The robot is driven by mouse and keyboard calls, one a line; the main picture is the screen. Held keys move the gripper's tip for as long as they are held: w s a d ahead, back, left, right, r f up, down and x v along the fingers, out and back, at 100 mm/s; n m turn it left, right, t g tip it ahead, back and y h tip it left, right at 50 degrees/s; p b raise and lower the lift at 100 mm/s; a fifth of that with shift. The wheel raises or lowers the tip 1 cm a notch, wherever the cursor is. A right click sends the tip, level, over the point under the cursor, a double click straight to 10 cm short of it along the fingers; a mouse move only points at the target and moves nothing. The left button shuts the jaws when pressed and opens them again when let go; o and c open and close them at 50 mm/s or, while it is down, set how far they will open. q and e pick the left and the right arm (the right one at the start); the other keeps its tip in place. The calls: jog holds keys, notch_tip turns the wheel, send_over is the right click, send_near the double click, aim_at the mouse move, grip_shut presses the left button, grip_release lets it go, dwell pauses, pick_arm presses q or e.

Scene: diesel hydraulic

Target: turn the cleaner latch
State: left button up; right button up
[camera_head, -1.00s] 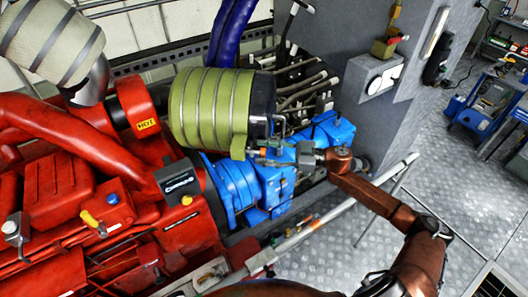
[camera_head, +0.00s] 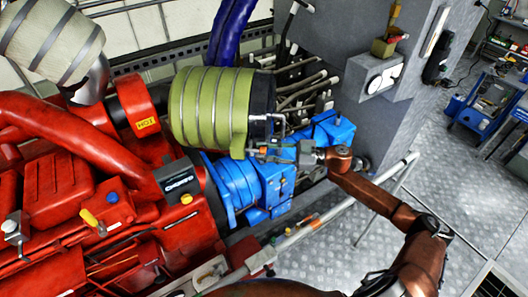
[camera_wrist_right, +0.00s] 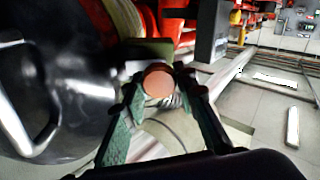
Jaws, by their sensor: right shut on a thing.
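The air cleaner (camera_head: 212,105) is a ribbed green cylinder with a black end cap (camera_head: 261,100). The black cap fills the left of the right wrist view (camera_wrist_right: 60,85), with a bent metal handle (camera_wrist_right: 35,130) on it. A round orange-red knob (camera_wrist_right: 158,80), seemingly the end of the latch, sits between the fingertips of my right gripper (camera_wrist_right: 160,88). In the head view my right gripper (camera_head: 265,151) is shut on this small orange piece, just below the cap. The rest of the latch is mostly hidden by the fingers. My left gripper is not in view.
The red engine (camera_head: 65,190) fills the left. A blue housing (camera_head: 240,185) lies close under my right gripper. A grey cabinet (camera_head: 350,110) stands behind the wrist. A pale rail (camera_head: 325,217) runs below my arm. The metal floor at right is open.

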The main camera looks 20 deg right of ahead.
jog(key=n+b, duration=0.2)
jog(key=n, duration=0.2)
jog(key=shift+f+n+b, duration=0.25)
jog(key=shift+n+b, duration=0.05)
jog(key=shift+b, duration=0.1)
jog(key=n+b, duration=0.3)
jog(key=n, duration=0.1)
jog(key=shift+s+f, duration=0.1)
jog(key=n+b, duration=0.5)
jog(key=shift+a+f+n, duration=0.1)
jog(key=shift+n, duration=0.3)
jog(key=shift+n+b, duration=1.6)
jog(key=shift+b, duration=0.05)
jog(key=o, duration=1.2)
jog(key=shift+r, duration=0.2)
jog(key=shift+c, duration=0.2)
